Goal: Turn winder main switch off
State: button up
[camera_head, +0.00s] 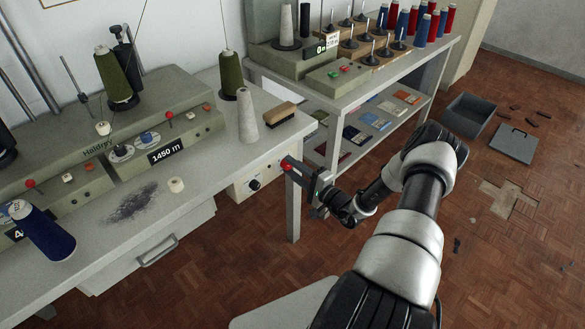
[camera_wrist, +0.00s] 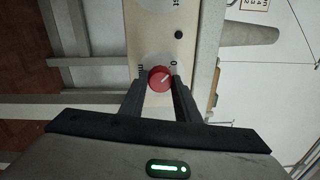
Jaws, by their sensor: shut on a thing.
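The winder main switch is a red round knob (camera_wrist: 160,78) on a cream panel (camera_wrist: 150,35) in the wrist view. Its white line points up and right, toward the printed "0". Another mark, partly hidden, is printed left of it. The fingers of my gripper (camera_wrist: 158,88) lie on both sides of the knob and are shut on it. In the head view, the red knob (camera_head: 287,165) shows at the tips of my gripper (camera_head: 299,171), at the bench's right end.
The winder bench (camera_head: 130,225) carries thread cones, a brush (camera_head: 279,113) and a "1450 m" display (camera_head: 166,153). A bench leg (camera_head: 293,208) stands close to my gripper. A shelf rack (camera_head: 318,149) stands behind. A grey bin (camera_head: 470,113) lies on the floor at right.

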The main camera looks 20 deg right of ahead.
jog(key=o, duration=1)
jog(key=shift+o, duration=0.2)
jog(key=p+v, duration=0.1)
jog(key=v, duration=1.6)
jog(key=shift+s+p, duration=0.2)
jog(key=shift+p, duration=0.1)
jog(key=shift+d+r, duration=0.1)
